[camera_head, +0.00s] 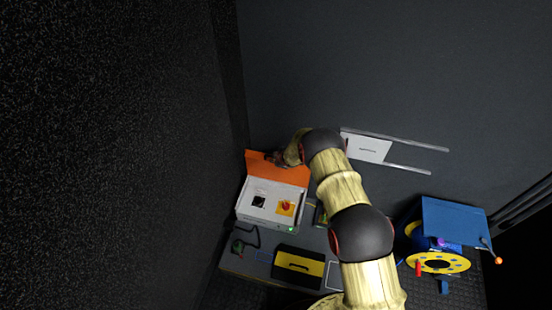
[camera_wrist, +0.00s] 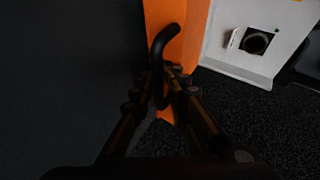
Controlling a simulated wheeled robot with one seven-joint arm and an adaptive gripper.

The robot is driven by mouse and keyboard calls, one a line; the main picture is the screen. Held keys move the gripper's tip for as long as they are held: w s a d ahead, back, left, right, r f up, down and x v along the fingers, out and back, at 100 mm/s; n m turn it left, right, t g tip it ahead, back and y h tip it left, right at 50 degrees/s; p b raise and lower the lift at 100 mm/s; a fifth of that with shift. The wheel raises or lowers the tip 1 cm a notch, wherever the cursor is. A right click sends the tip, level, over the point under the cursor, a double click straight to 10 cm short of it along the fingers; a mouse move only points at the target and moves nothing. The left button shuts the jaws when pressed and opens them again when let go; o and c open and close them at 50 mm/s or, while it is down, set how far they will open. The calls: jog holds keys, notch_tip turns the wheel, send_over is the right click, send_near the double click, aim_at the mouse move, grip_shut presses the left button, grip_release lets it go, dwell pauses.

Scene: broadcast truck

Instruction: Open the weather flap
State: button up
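The weather flap is an orange panel (camera_head: 281,170) hinged at the back of a white box (camera_head: 262,219). It stands raised, with the box front uncovered. In the wrist view the orange flap (camera_wrist: 193,38) shows at the top, with a black curved handle (camera_wrist: 165,42) on it. My gripper (camera_wrist: 165,82) has its dark fingers close on both sides of the handle, which runs down between them. In the head view my gripper (camera_head: 280,158) is at the flap's upper edge, small and partly hidden by my wrist.
The box front has a black socket (camera_head: 258,202), also in the wrist view (camera_wrist: 256,41), and a red knob on a yellow plate (camera_head: 285,208). A black-and-yellow case (camera_head: 298,266) lies in front. A blue cable reel (camera_head: 440,245) stands right. A dark wall (camera_head: 110,150) rises left.

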jog(key=shift+d+r, duration=0.1)
jog(key=v, duration=1.1)
jog(key=shift+s+r, duration=0.2)
jog(key=shift+s, duration=0.1)
jog(key=shift+d, duration=0.1)
